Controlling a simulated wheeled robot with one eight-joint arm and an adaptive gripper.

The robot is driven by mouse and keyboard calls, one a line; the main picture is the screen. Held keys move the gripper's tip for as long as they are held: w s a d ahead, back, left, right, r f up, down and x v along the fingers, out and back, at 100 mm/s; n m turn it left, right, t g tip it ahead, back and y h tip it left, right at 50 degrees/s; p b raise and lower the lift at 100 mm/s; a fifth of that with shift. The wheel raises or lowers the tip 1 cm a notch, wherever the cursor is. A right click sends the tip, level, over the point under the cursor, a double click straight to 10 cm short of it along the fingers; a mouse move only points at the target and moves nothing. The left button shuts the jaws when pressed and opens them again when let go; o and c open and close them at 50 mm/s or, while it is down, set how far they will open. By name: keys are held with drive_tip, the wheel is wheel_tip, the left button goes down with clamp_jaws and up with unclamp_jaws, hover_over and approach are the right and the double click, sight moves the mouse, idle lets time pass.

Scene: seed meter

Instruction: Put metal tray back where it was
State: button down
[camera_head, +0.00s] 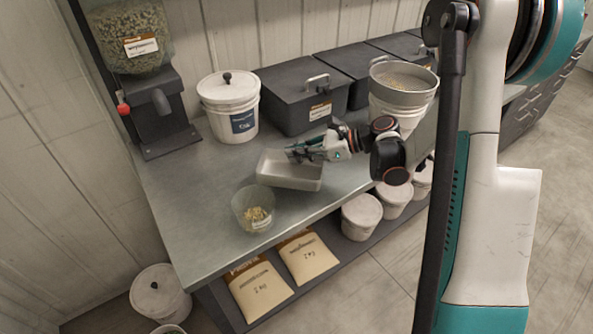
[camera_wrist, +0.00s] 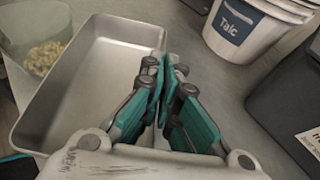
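The metal tray (camera_head: 290,184) is a pale, empty rectangular pan at the middle of the grey counter. It also fills the left half of the wrist view (camera_wrist: 92,85). My gripper (camera_head: 293,153) reaches it from the right. Its teal fingers (camera_wrist: 166,72) are close together on the tray's long side wall, which passes between them. I cannot tell whether the tray rests on the counter or is slightly raised.
A clear cup with yellowish pieces (camera_head: 254,212) stands close left of the tray. A white Talc bucket (camera_head: 230,108), dark lidded bins (camera_head: 300,95) and a seed dispenser (camera_head: 135,60) stand behind. A bowl on a bucket (camera_head: 403,84) is at right. The left counter is clear.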

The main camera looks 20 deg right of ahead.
sight(305, 164)
wheel_tip(305, 164, down, 5)
drive_tip(key=shift+b, duration=0.9)
drive_tip(key=shift+r, duration=0.1)
drive_tip(key=c, duration=1.8)
unclamp_jaws()
drive_tip(key=p+v, duration=0.3)
drive_tip(key=v, duration=0.9)
